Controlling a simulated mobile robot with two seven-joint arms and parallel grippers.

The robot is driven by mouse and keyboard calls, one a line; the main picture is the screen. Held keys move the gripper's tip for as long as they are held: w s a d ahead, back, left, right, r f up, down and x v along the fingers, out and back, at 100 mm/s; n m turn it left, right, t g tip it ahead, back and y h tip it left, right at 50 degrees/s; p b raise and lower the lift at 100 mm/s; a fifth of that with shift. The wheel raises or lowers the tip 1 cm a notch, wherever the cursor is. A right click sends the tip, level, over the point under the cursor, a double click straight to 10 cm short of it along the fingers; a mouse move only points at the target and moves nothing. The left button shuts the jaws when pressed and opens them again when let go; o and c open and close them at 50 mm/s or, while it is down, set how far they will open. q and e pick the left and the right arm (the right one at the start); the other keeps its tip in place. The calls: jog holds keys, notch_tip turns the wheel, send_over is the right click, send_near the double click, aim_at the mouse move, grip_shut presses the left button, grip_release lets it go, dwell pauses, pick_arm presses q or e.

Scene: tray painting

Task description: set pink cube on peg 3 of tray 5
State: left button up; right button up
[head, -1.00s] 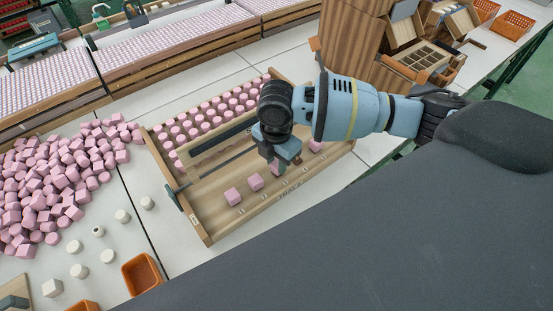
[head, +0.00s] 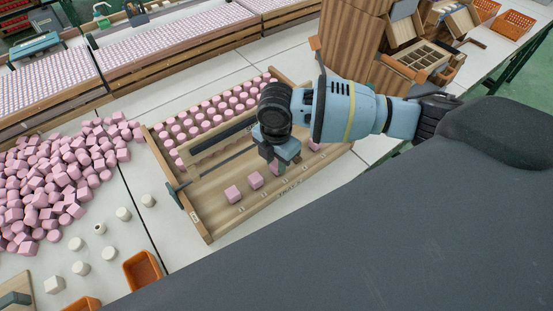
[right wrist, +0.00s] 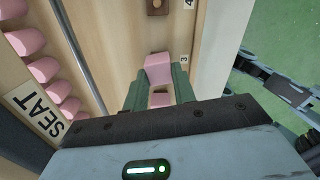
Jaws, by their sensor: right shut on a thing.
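My right gripper (head: 285,164) is shut on a pink cube, low over the front row of the wooden tray marked TRAY 5 (head: 215,220). The cube is mostly hidden by the gripper in the head view. In the right wrist view the pink cube (right wrist: 158,70) shows between the fingertips (right wrist: 160,88), beside the number 3. Peg 3 is hidden, and I cannot tell whether the cube touches it. Two pink cubes, one (head: 233,194) and another (head: 256,180), sit left of the gripper on the front row. Another pink cube (head: 315,146) sits to its right. My left gripper is out of view.
Several rows of pink pieces (head: 230,103) fill the tray's back, behind a bar and a SEAT label (right wrist: 37,112). A pink heap (head: 60,185), white pieces (head: 108,254) and an orange bin (head: 142,271) lie left.

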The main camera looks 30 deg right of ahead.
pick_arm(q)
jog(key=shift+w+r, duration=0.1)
pick_arm(e)
jog(key=shift+f, duration=0.1)
jog(key=o, duration=1.5)
jog(key=shift+r+p, duration=1.65)
jog(key=shift+r, duration=1.45)
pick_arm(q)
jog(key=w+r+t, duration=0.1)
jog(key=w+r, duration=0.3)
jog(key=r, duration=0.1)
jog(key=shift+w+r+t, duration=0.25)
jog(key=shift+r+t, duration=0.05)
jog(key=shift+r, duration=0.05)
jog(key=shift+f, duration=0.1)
pick_arm(e)
jog(key=shift+f, duration=0.1)
notch_tip(320, 180, up, 2)
jog(key=shift+r, duration=0.1)
notch_tip(320, 180, up, 5)
send_over(276, 164)
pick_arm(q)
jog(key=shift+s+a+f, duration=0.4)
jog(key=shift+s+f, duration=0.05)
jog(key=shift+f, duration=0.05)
pick_arm(e)
jog(key=shift+r, duration=0.35)
